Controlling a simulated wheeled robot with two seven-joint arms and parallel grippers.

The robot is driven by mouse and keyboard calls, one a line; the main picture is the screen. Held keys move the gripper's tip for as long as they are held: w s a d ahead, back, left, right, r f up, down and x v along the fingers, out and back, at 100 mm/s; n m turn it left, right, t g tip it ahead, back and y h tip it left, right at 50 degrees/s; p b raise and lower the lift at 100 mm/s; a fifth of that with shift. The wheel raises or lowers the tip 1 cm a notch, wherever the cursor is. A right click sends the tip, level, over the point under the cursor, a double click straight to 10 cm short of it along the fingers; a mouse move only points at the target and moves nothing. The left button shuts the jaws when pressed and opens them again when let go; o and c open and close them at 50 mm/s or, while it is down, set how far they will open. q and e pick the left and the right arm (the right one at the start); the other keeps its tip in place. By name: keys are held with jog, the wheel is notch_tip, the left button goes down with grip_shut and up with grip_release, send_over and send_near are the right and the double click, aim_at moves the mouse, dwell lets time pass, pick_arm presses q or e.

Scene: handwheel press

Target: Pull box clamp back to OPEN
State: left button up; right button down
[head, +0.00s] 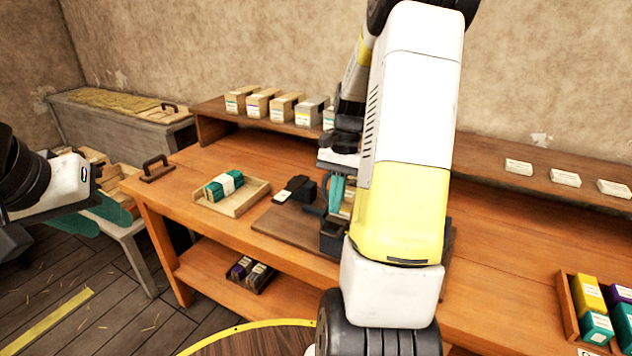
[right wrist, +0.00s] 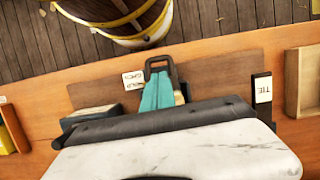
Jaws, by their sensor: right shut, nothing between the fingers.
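My right gripper (head: 337,188) points down over the dark press on the bench, with its arm hiding much of it. In the right wrist view its teal fingers (right wrist: 157,93) are together and empty. Their tips lie at a dark loop-shaped handle (right wrist: 159,61), which looks like the box clamp's; I cannot tell whether they touch it. A white card (right wrist: 133,78) with printed words, one seemingly OPEN, lies beside the handle. In the head view a dark clamp block (head: 333,241) shows below the fingers. My left gripper (head: 92,219) is open and empty, left of the bench.
A wooden tray (head: 256,200) with a banded teal bundle (head: 223,184) lies left of the press. A card marked TIE (right wrist: 263,88) sits beside it. Boxes (head: 257,103) line the back shelf. A crate of coloured boxes (head: 568,307) stands at right.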

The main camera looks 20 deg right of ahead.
aim_at(332, 218)
jog(key=shift+x, duration=2.2)
jog(key=shift+s+a, duration=0.1)
